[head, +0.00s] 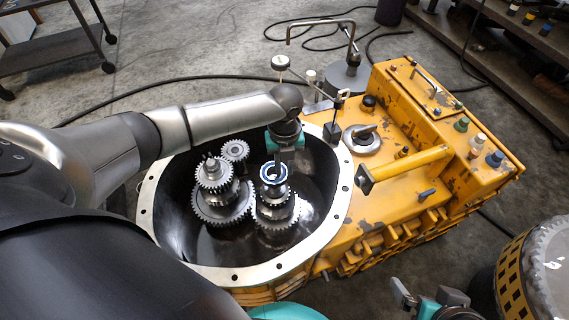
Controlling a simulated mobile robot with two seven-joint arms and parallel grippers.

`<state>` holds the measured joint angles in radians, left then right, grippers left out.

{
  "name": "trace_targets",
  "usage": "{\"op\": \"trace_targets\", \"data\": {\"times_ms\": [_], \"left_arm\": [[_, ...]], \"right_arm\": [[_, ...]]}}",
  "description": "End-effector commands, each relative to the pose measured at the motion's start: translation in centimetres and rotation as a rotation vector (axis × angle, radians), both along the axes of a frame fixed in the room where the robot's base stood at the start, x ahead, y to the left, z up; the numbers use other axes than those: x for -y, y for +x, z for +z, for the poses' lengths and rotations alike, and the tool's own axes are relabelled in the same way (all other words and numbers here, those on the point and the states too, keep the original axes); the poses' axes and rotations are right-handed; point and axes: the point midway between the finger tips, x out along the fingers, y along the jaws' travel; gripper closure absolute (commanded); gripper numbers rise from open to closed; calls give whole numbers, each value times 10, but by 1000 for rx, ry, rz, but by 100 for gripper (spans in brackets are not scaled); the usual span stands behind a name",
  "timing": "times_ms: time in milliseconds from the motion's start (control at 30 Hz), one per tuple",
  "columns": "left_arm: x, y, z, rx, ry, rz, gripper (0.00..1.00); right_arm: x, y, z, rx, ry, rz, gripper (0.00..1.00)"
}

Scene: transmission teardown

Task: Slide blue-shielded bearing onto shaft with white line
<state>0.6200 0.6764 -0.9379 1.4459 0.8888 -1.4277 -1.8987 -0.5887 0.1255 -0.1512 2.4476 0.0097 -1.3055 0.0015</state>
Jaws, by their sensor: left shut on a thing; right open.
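The blue-shielded bearing (274,172) is a ring with a blue face, at the top of the right gear stack inside the round housing. My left gripper (280,160) reaches over the housing from the left and is shut on the bearing's far edge. The shaft with its gears (277,207) stands directly below the bearing. I cannot tell how far the bearing sits around the shaft, and I cannot make out a white line. My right gripper (428,301) is at the bottom right, open, outside the housing and partly cut off by the frame.
A second gear stack (214,180) stands close on the left, with a small gear (235,150) behind it. The housing's pale rim (341,205) surrounds them. The yellow transmission body (400,205) fills the right. A stand with a bent rod (347,75) is behind.

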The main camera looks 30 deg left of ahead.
Motion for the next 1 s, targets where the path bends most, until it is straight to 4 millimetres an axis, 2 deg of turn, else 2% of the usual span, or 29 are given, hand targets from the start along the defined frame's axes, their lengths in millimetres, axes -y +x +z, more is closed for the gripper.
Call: {"op": "trace_targets", "data": {"times_ms": [400,633,667,900,967,1000], "left_arm": [[0,0,-1,0,0,-1,100],[0,0,-8,0,0,0,100],[0,0,-9,0,0,0,77],[0,0,-8,-1,1,0,50],[0,0,-8,-1,1,0,43],[0,0,-8,-1,1,0,43]], "right_arm": [[0,0,0,0,0,0,0],[0,0,-4,0,0,0,0],[0,0,-4,0,0,0,0],[0,0,-3,0,0,0,0],[0,0,-3,0,0,0,0],[0,0,-3,0,0,0,0]]}}
